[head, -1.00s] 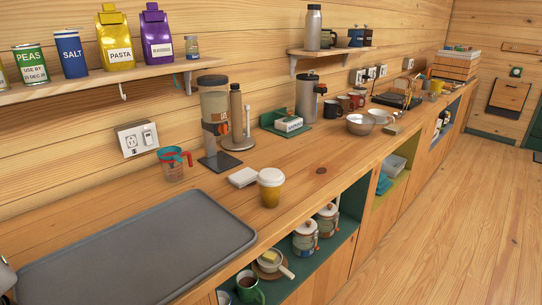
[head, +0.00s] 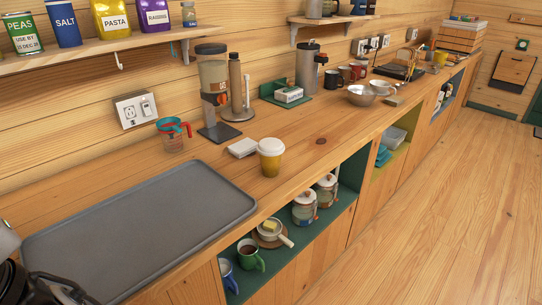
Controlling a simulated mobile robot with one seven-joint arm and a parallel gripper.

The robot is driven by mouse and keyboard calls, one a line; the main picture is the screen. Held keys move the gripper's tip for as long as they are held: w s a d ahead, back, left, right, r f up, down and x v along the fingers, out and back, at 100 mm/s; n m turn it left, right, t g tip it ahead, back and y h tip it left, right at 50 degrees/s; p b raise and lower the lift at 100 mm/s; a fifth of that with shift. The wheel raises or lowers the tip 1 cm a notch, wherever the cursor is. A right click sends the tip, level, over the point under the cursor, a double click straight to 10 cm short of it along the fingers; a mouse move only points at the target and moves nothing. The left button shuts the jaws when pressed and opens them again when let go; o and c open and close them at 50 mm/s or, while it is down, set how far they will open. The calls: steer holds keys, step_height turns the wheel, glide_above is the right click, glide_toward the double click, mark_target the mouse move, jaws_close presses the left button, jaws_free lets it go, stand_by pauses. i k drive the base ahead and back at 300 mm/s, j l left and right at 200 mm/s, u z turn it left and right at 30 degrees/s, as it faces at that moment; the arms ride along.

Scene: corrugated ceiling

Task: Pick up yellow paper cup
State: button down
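The yellow paper cup (head: 270,160) with a white lid stands upright on the wooden counter (head: 320,142), close to its front edge. It is just right of a grey tray and beside a small white stack. Nothing touches it from my side. Part of my arm shows dark at the bottom left corner of the head view. My gripper's fingers cannot be made out there.
A large grey tray (head: 140,225) covers the near counter. A white stack (head: 242,148), a measuring cup (head: 173,135) and a coffee grinder (head: 213,90) stand behind the cup. Open shelves below hold jars (head: 304,208) and mugs (head: 250,255). The floor at right is clear.

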mark_target(270, 165)
steer(key=i+l+u, duration=0.15)
steer(key=l, duration=0.2)
steer(key=i+l+u, duration=0.1)
steer(key=l, duration=0.3)
steer(key=i+l+u, duration=0.15)
steer(key=l, duration=0.25)
steer(key=i+l+u, duration=0.15)
steer(key=l, duration=0.2)
